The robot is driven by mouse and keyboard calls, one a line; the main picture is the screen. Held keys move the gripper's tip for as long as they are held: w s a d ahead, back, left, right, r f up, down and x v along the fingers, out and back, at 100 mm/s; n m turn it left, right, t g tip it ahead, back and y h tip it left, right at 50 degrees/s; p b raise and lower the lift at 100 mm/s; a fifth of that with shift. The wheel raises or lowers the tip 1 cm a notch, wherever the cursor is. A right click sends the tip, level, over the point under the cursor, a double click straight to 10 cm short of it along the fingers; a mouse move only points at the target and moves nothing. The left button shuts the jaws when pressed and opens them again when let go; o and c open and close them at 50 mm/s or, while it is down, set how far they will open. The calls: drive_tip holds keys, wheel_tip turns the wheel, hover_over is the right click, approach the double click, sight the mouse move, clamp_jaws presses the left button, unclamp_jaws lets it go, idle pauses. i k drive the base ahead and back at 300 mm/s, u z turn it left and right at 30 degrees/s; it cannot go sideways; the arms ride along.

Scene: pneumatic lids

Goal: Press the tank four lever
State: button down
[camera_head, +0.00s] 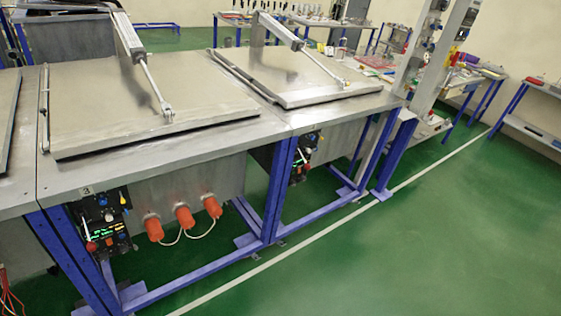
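Two closed tank lids show on a long steel bench. The nearer tank lid (120,100) is at left, with a control panel (103,222) under it, below a label reading 3 (86,190). A small red-tipped lever (90,246) shows on that panel. The further tank lid (295,75) is to its right, with another dark control panel (303,158) under the bench. Small red and blue parts show on that panel, but its number and lever are too small to tell apart. My gripper is not in view.
Blue bench legs (277,190) flank the panels. Orange plugs (183,217) with white cables hang under the nearer tank. A post with devices (425,60) stands at the bench's far end. Green floor (430,230) with a white line is clear at right.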

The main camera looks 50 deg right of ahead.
sight(307, 166)
drive_tip(key=i, duration=1.25)
drive_tip(key=z, duration=0.85)
drive_tip(key=i, duration=0.65)
drive_tip(key=z, duration=0.5)
drive_tip(key=k, duration=0.9)
drive_tip(key=z, duration=0.15)
drive_tip(key=i, duration=0.9)
drive_tip(key=u, duration=0.1)
